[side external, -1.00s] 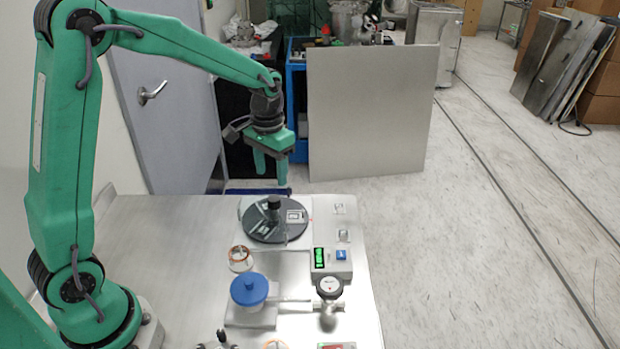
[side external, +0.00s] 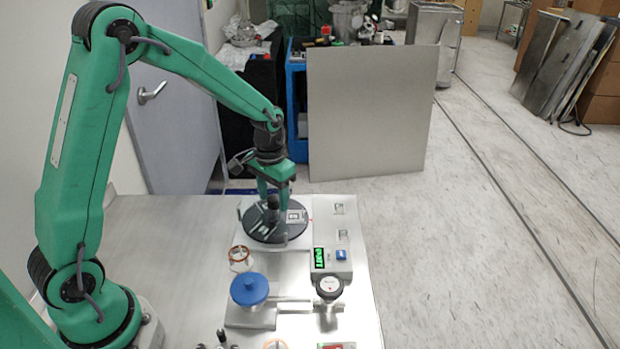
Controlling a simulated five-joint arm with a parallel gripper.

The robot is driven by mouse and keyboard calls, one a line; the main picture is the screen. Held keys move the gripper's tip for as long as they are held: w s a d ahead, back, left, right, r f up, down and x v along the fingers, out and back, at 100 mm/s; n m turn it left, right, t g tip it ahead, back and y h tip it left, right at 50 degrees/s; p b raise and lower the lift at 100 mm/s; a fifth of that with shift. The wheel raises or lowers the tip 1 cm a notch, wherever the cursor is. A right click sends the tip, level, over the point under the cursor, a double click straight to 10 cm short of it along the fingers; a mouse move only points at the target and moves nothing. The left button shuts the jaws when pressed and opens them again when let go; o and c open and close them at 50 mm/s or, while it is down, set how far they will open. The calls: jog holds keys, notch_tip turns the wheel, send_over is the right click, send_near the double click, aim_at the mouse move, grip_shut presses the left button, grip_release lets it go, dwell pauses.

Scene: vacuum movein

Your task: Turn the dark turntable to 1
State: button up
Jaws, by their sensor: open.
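The dark turntable (side external: 265,232) is a round, near-black disc on a light plate at the back of the steel table. A black knob (side external: 272,206) stands up at its middle. A light square piece with a dark centre (side external: 293,216) lies on its right side. My green gripper (side external: 274,196) points down right over the turntable. It is open, with its fingers at about the height of the knob. The fingers overlap the knob in this view, and I cannot tell whether they touch it. Any number marks on the turntable are too small to read.
A control box with a green display (side external: 318,258) and a blue button (side external: 341,255) stands right of the turntable. In front are a copper-coloured ring (side external: 238,253), a blue-lidded pot (side external: 250,290) and a round gauge (side external: 329,287). The table's left part (side external: 165,250) is clear.

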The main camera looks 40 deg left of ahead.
grip_shut()
